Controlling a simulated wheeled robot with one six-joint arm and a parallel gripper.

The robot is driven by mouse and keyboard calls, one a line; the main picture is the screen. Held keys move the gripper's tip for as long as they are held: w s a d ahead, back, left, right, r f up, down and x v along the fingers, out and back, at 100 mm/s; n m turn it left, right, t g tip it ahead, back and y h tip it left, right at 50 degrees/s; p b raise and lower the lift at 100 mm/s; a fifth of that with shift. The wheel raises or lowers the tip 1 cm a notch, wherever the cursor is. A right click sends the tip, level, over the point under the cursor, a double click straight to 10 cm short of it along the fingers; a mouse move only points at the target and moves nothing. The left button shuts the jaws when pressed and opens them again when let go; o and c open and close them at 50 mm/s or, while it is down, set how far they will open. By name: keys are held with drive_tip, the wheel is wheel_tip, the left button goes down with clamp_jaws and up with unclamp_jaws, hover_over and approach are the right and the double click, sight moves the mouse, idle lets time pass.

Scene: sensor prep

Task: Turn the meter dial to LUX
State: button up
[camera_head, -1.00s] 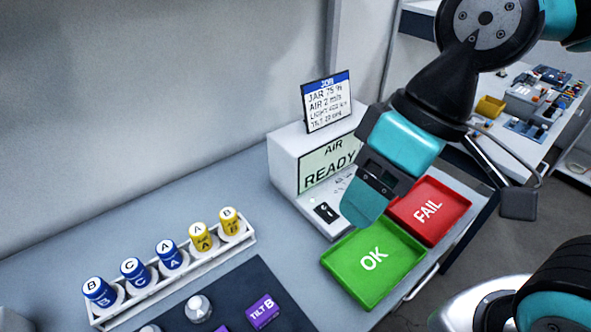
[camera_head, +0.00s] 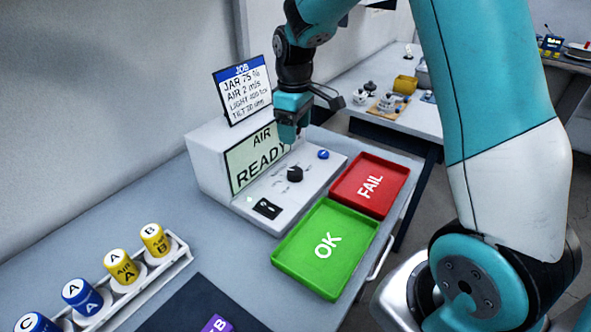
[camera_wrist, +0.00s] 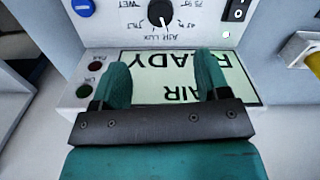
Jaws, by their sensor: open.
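The meter (camera_head: 205,160) is a white box with a sloped front panel, and its screen (camera_head: 258,158) reads AIR READY. The black round dial (camera_head: 295,174) is on the panel, with small labels around it. In the wrist view the dial (camera_wrist: 160,13) is at the top centre, and its white mark points down the picture, toward the AIR label. My gripper (camera_head: 288,138) is above the meter, in front of the screen's right part. In the wrist view my gripper (camera_wrist: 163,65) has its two teal fingers apart, with only the screen showing between them. It appears clear of the dial.
A blue button (camera_head: 323,154) and a black switch (camera_head: 267,209) flank the dial. A job card (camera_head: 243,90) stands on the meter. The green OK tray (camera_head: 345,240) and red FAIL tray (camera_head: 375,180) lie to the right. A rack (camera_head: 185,252) of labelled jars stands at lower left.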

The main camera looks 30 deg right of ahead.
sight(295, 171)
wheel_tip(295, 171, down, 12)
drive_tip(key=shift+f+p, duration=0.25)
drive_tip(key=shift+p, duration=0.25)
drive_tip(key=c, duration=0.9)
